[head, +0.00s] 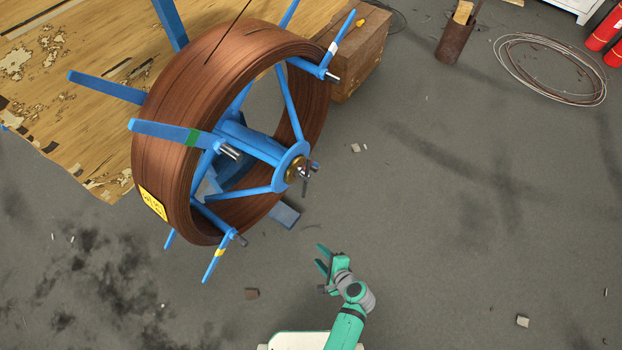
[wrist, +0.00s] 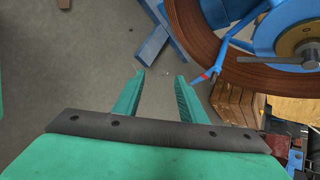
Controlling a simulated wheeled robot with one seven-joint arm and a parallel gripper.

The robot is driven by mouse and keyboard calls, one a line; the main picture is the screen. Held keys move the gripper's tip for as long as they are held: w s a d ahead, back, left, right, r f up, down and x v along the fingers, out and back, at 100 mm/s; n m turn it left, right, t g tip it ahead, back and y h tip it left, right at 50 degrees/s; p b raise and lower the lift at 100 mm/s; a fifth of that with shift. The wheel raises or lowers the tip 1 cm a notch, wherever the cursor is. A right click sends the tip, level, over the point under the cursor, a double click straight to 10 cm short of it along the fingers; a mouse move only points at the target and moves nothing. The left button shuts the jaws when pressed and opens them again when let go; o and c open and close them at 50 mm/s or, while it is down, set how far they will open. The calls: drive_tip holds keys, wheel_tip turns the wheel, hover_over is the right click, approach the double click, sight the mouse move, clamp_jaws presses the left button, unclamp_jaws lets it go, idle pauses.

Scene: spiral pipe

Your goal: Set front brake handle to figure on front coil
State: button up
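A brown coil (head: 165,150) sits on a blue spoked reel (head: 262,146) in the head view. A yellow tag (head: 153,203) with dark marks too small to read is on its lower left side. The brass-coloured hub (head: 294,169) has a small dark handle (head: 305,182) at its front, probably the brake handle; its setting is unreadable. My gripper (head: 320,256) is open and empty, below and right of the hub, apart from the reel. In the wrist view my gripper (wrist: 161,77) has its fingers spread, with the coil (wrist: 200,50) and hub (wrist: 308,50) at upper right.
Reel arms stick out around the coil, one with a red mark close to my right finger in the wrist view. A wooden crate (head: 357,52) stands behind the reel. A wire loop (head: 550,98) and red cylinders (head: 603,30) lie far right. Grey floor is mostly clear at right.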

drive_tip(key=w+d+r+m+t+y, duration=0.1)
drive_tip(key=w+r+m+y, duration=0.3)
drive_tip(key=w, duration=0.6)
drive_tip(key=m+t+y, duration=0.1)
drive_tip(key=t+y, duration=0.1)
drive_tip(key=y, duration=0.3)
approach(309, 178)
drive_tip(key=x, duration=0.9)
drive_tip(key=shift+w+f, duration=0.1)
